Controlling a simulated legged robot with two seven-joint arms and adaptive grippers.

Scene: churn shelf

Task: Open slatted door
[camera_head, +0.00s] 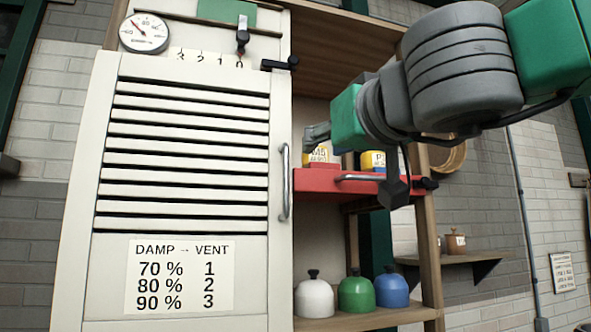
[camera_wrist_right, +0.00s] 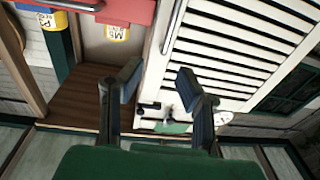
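The white slatted door (camera_head: 190,240) stands closed at the left of the head view, with a chart of damp and vent numbers on its lower part. Its upright metal handle (camera_head: 285,183) is on the right edge. The door (camera_wrist_right: 235,50) and handle (camera_wrist_right: 174,25) also show in the wrist view, which is turned over. My right gripper (camera_head: 316,133) is up and to the right of the handle, apart from it. In the wrist view its two fingers (camera_wrist_right: 158,82) are spread with nothing between them. My left gripper is not in view.
A black latch-like piece (camera_head: 280,63) sits at the door's top right corner. A red tray (camera_head: 318,182) with yellow-labelled containers is on the open shelf, close below my right gripper. White, green and blue jars (camera_head: 356,290) stand below. A dial (camera_head: 144,33) is above the door.

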